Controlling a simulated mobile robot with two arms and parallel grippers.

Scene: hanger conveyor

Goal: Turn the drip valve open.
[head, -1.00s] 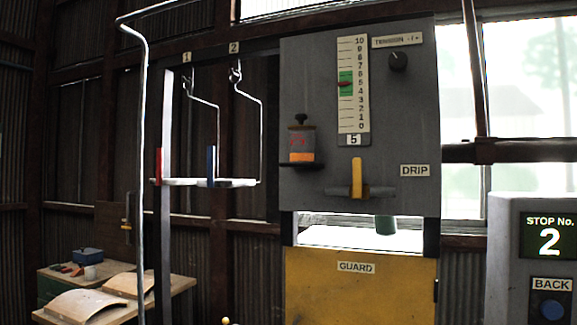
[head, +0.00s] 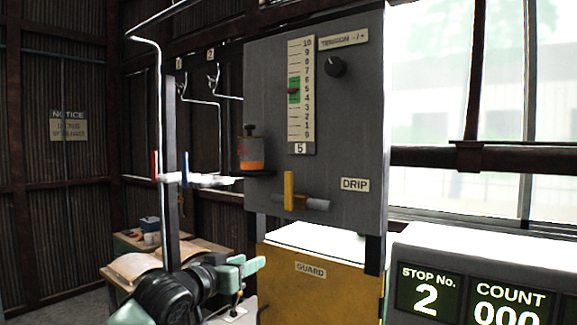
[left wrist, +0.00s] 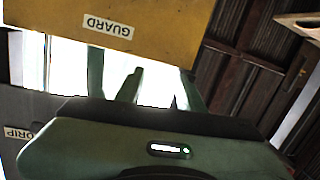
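The left wrist view shows the fingers (left wrist: 143,85) spread, with the guard (left wrist: 150,25) and part of the DRIP label (left wrist: 22,132) upside down. The lever is not clear there. My right gripper is out of view.
The yellow guard (head: 320,290) stands below the panel. An oil cup (head: 251,150) sits left of the lever. A rail post (head: 171,200) with hangers is at left. A console (head: 480,245) showing stop 2 is at right. A workbench (head: 135,243) stands behind.

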